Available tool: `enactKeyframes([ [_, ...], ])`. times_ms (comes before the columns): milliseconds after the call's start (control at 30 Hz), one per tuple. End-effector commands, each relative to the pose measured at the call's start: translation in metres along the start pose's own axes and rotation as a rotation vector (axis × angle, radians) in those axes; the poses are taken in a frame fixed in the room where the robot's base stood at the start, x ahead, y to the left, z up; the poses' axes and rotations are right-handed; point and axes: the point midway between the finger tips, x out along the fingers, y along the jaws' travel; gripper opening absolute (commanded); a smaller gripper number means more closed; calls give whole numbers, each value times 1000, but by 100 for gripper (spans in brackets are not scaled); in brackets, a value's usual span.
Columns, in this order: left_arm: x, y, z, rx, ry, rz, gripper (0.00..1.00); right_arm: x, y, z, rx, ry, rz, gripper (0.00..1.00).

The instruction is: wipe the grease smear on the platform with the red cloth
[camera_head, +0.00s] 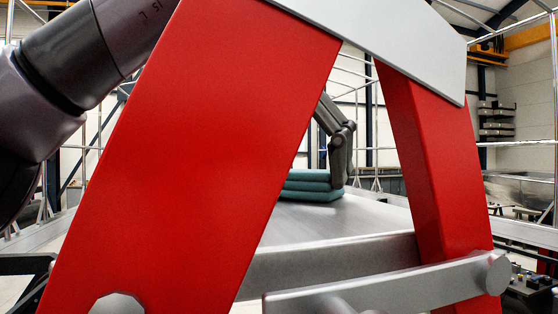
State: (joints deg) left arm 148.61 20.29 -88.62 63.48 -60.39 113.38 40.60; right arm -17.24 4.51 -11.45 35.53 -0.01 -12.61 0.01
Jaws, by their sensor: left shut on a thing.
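No red cloth shows, and no grease smear can be made out. A teal folded cloth (315,187) in several layers sits on the grey platform (365,218), its left end hidden behind a red leg. My left gripper (331,168) is at this cloth and shut on it, with one dark finger against the cloth's right end. Its other finger is hidden behind the red leg. My left arm enters at the top left and passes behind the same leg. My right gripper is not in view.
A large red stand with a broad left leg (190,150), a narrower right leg (430,170) and a grey top (400,40) fills the foreground and blocks much of the platform. A grey crossbar (390,290) runs low in front. Metal railings stand behind.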

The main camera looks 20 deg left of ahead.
Motion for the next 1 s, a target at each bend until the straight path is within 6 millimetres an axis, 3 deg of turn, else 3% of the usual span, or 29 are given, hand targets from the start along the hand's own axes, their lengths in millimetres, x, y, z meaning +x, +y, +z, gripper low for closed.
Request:
enactKeyframes([
  [1000,17,-42,39,1,3,0,60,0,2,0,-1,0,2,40],
])
